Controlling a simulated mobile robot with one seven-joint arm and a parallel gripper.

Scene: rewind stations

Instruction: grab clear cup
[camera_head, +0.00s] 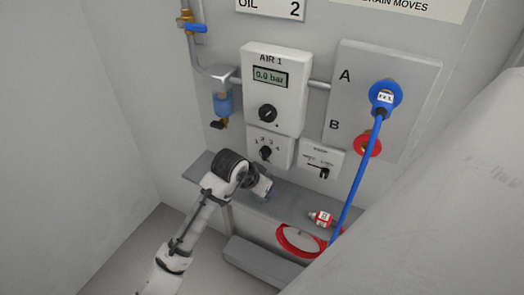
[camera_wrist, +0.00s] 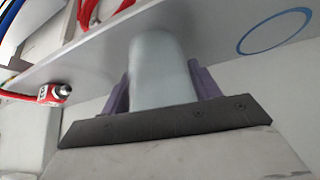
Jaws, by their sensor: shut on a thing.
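The clear cup (camera_wrist: 161,62) shows in the wrist view as a pale, greyish, rounded form between my fingers. My gripper (camera_wrist: 163,84) has a purple finger on each side of it and is shut on it. The cup is at the grey shelf (camera_wrist: 215,42); I cannot tell whether it touches it. In the head view my gripper (camera_head: 260,187) is low over the shelf, below the selector box. There the cup is too small and too hidden by my arm to make out clearly.
A blue ring mark (camera_wrist: 275,32) lies on the shelf. A red hose (camera_head: 297,241) with a red-and-white connector (camera_head: 321,218) lies at right. A blue hose (camera_head: 358,179) runs down from port A. The AIR 1 panel (camera_head: 275,88) is on the wall behind.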

